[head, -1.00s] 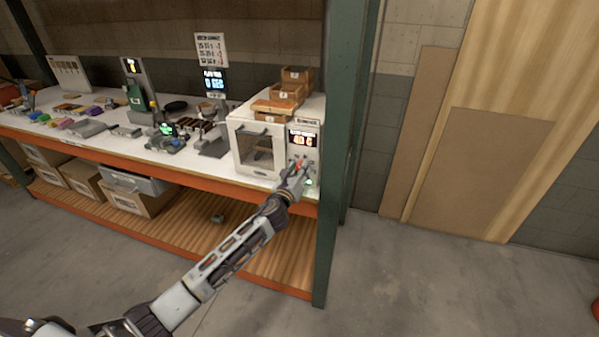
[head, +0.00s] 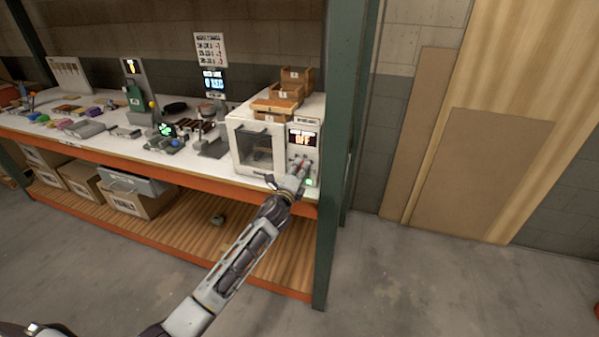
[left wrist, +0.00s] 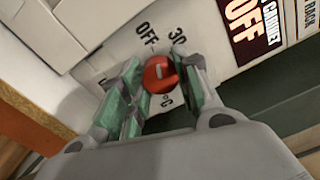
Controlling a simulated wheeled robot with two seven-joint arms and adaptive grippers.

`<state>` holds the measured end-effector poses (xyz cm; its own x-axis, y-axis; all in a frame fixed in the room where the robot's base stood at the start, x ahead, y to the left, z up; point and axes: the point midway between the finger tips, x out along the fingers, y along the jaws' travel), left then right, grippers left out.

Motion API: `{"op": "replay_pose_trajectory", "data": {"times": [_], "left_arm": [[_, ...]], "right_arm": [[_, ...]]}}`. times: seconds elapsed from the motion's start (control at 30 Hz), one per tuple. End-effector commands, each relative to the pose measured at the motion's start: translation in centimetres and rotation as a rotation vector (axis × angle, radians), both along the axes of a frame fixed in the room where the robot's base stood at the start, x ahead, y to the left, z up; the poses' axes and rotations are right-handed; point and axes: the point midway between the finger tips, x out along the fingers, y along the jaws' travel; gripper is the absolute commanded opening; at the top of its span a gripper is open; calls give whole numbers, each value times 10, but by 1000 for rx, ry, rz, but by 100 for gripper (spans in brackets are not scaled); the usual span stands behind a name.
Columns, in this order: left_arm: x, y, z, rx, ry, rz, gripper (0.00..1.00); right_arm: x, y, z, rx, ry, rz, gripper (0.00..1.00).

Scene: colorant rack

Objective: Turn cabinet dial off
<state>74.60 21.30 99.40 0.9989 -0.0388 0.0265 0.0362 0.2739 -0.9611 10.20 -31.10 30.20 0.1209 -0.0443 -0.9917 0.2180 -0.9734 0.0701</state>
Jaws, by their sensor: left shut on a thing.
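The white cabinet (head: 238,140) stands at the right end of the workbench, with a dark window in its door. Its control panel display (head: 303,140) reads OFF, and the same display (left wrist: 247,28) shows large in the left wrist view. The red dial (left wrist: 158,74) sits on the white panel among the marks OFF, 30 and °C. My left gripper (head: 300,167) is at the panel in the head view. In the left wrist view its green-padded fingers (left wrist: 162,92) are shut on the red dial, one on each side. My right gripper is not in view.
Wooden drawers (head: 277,104) stand on top of the cabinet. A green post (head: 338,150) rises just right of the panel. Tools and small parts crowd the white bench top (head: 225,172) to the left. The floor in front is clear.

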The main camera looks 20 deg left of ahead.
Motion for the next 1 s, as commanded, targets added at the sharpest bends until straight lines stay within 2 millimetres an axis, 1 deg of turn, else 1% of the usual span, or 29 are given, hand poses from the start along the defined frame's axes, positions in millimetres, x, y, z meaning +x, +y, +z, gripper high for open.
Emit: {"op": "replay_pose_trajectory", "data": {"times": [0.1, 0.3, 0.53, 0.83, 0.87, 1.0], "left_arm": [[0, 0, -2, -75, 4, 0, 8], [0, 0, -1, -159, 8, 1, 8], [0, 0, -1, -190, 9, 2, 8], [0, 0, -2, -191, 10, 2, 8], [0, 0, -2, -191, 10, 2, 34], [0, 0, -1, -190, 9, 1, 52]], "right_arm": [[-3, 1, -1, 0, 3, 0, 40], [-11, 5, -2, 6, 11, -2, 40], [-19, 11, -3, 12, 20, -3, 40], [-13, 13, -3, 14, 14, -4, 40], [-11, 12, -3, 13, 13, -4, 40], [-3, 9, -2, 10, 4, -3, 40]]}}
